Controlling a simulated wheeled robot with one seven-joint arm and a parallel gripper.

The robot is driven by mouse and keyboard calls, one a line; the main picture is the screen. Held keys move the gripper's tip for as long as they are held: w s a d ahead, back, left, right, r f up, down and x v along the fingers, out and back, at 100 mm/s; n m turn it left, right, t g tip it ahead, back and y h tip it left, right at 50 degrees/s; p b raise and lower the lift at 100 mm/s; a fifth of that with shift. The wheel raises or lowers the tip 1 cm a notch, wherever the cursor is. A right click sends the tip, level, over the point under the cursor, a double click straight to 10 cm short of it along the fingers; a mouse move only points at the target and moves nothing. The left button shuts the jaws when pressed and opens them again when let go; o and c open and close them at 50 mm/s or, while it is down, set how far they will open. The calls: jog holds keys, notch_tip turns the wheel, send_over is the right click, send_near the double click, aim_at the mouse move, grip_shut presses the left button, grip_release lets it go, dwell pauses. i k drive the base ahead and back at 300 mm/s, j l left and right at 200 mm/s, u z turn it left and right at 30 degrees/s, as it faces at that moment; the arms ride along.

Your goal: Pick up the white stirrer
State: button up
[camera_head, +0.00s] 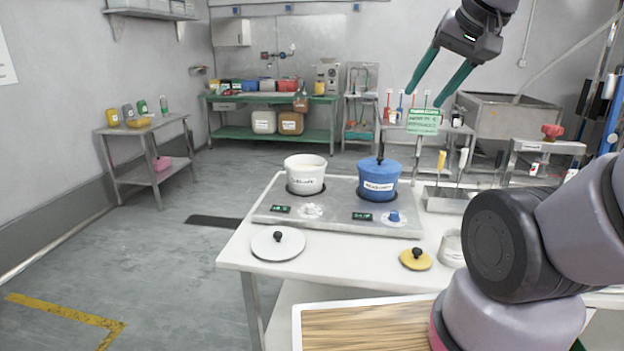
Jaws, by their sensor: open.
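A slim white upright piece (462,158), which looks like the white stirrer, stands at the metal tray (446,206) right of the blue pot. A similar yellow piece (441,160) stands left of it. Both are small, and I cannot tell exactly how they are held. My gripper (425,99) is at the upper right, its two green fingers apart and empty. In the picture it is above the white piece and overlaps the background; its distance is unclear.
A white pot (305,175) and a blue pot (379,183) stand on the steel hob (335,222). A white lid (278,244), a yellow lid (415,260) and a metal container (452,248) sit in front. A wooden board (365,327) is nearer. My arm hides the right side.

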aim_at(465, 151)
jog(key=i+l+z, duration=0.15)
jog(key=l, duration=0.25)
jog(key=l+z, duration=0.15)
jog(key=l, duration=0.25)
jog(key=i+l+z, duration=0.2)
jog(key=l, duration=0.2)
